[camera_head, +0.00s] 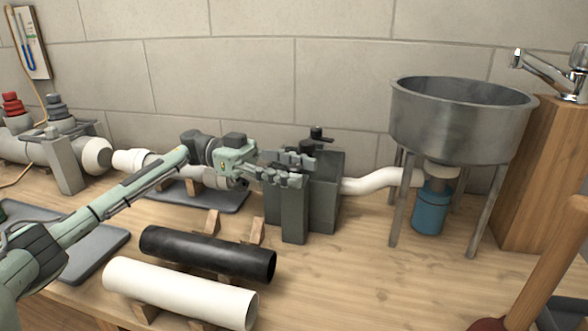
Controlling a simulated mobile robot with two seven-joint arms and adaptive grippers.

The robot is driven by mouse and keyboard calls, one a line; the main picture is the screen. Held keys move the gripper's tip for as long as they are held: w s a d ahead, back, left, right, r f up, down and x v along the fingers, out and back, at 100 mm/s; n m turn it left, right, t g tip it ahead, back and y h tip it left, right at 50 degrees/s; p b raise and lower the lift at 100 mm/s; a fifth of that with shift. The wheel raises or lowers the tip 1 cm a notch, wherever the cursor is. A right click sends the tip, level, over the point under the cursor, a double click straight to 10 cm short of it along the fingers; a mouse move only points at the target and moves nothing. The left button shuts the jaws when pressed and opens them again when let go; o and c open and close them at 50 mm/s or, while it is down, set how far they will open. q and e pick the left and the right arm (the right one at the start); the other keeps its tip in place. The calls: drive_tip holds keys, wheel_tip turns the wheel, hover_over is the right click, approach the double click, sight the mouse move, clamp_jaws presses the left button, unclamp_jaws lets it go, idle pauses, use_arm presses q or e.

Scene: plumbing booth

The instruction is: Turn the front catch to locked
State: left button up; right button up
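A dark grey clamp block (325,195) stands on the bench around the pipe line, with a front post (294,215). A black knob with a short lever (318,134) sits on top at its rear. My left gripper (304,170) reaches in from the left, with its fingers apart at the top of the front post. The fingers cover the top of that post, so a front catch there is hidden. I cannot tell whether the fingers touch it or which way the catch points. My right gripper is not in view.
A white pipe (378,181) runs from the block to a metal basin (455,125) on legs, with a blue container (431,208) below. Black (205,252) and white (180,292) pipes lie in front on wooden rests. Bare bench lies right of them.

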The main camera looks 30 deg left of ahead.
sight(294, 166)
use_arm(q)
wheel_tip(294, 166, up, 10)
drive_tip(key=shift+r, duration=0.1)
idle(0.5)
